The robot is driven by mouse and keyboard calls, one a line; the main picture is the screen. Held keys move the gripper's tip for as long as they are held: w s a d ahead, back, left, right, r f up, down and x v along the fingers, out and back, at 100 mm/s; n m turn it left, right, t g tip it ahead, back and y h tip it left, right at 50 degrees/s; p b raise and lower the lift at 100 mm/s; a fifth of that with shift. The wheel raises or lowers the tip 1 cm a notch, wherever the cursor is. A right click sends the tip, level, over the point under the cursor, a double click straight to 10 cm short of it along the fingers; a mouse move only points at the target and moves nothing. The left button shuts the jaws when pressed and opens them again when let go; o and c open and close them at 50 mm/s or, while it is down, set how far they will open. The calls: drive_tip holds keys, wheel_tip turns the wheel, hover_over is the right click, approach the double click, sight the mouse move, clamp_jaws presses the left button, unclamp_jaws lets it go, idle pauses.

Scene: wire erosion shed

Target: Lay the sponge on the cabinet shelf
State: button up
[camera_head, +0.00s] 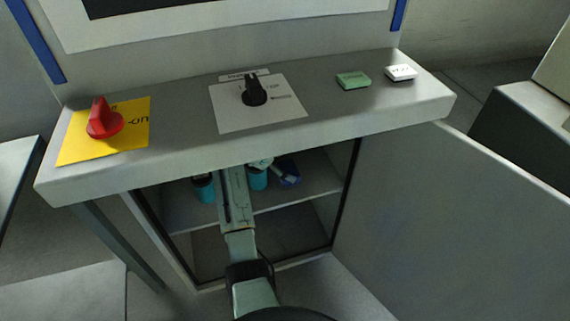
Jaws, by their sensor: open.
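The cabinet (345,200) under the console stands open. My arm reaches in over its shelf (320,181) from below. My gripper (266,163) shows only in part, at the shelf's height just under the console's front edge. It is open; its fingertips are hard to make out. A dark blue item (291,180) lies on the shelf just right of it, with a pale part across it. I cannot tell whether it is the sponge, and no other thing is clearly one.
Teal cylinders (204,189) stand on the shelf left and right of my arm. The console top (190,112) overhangs the opening and bears a red knob (103,119), a black knob and two small blocks. The open door (450,220) bounds the right side.

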drive_tip(key=shift+r, duration=0.35)
drive_tip(key=v, duration=1.2)
drive_tip(key=shift+r, duration=0.25)
